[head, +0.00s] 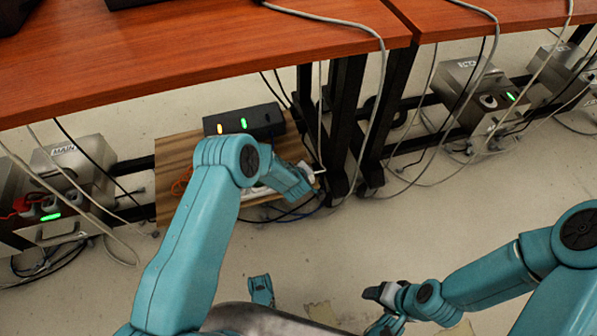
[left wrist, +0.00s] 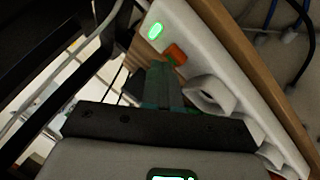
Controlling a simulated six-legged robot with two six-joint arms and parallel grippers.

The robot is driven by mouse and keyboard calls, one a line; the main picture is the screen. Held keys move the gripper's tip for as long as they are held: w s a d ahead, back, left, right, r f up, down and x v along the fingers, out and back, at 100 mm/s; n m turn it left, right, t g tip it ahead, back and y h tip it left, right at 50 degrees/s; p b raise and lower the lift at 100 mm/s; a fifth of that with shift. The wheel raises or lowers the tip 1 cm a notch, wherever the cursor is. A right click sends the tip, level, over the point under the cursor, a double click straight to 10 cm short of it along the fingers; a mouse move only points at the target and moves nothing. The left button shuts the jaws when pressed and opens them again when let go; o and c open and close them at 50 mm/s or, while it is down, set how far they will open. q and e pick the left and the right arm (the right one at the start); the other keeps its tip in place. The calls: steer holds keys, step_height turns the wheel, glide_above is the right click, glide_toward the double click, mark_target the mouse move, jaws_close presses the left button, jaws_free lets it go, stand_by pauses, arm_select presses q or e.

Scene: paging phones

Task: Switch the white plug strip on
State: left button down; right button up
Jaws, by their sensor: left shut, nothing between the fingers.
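The white plug strip (left wrist: 215,50) crosses the left wrist view at a slant. A green light (left wrist: 155,31) glows near its upper end, with an orange-red switch (left wrist: 176,53) beside it and sockets further down. My left gripper (left wrist: 162,80) is shut and empty, its fingertips close to the switch; I cannot tell whether they touch it. In the head view the strip (head: 258,194) lies on a wooden board under the desk, largely hidden by my left arm. My right gripper (head: 378,294) is low over the floor, away from the strip; its jaw opening is unclear.
A black box (head: 245,120) with yellow and green lights stands behind the strip on the wooden board (head: 177,160). Dark desk legs (head: 345,120) and hanging cables are close on the right. A grey box marked MAIN (head: 70,160) stands left. The front floor is mostly clear.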

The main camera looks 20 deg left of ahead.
arm_select(q)
steer(key=shift+r+p, duration=0.3)
steer(key=shift+r, duration=0.3)
step_height(320, 180, up, 6)
steer(key=p, duration=0.4)
steer(key=shift+a, duration=0.1)
